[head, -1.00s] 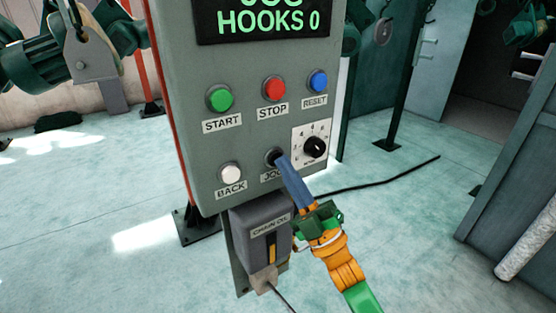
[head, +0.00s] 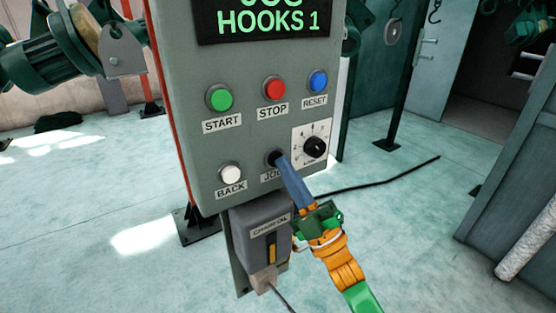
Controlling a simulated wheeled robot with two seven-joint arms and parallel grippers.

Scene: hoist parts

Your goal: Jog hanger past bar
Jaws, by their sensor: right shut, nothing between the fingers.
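A grey control panel (head: 205,150) stands upright in the middle of the head view. Its display (head: 265,22) reads "JOG" and "HOOKS 1" in green. The black JOG button (head: 272,157) sits low on the panel, and its label is partly covered. My right gripper (head: 281,160) is shut and empty. Its blue fingertips are at the JOG button and appear to touch it. A hook hanger (head: 433,12) shows small at the top right. The bar cannot be made out for sure. My left gripper is not in view.
The green START (head: 219,98), red STOP (head: 274,89), blue RESET (head: 318,82) and white BACK (head: 230,173) buttons and a black dial (head: 315,147) are close around. A chain oil box (head: 262,245) hangs below. A black cable (head: 375,181) lies on the floor.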

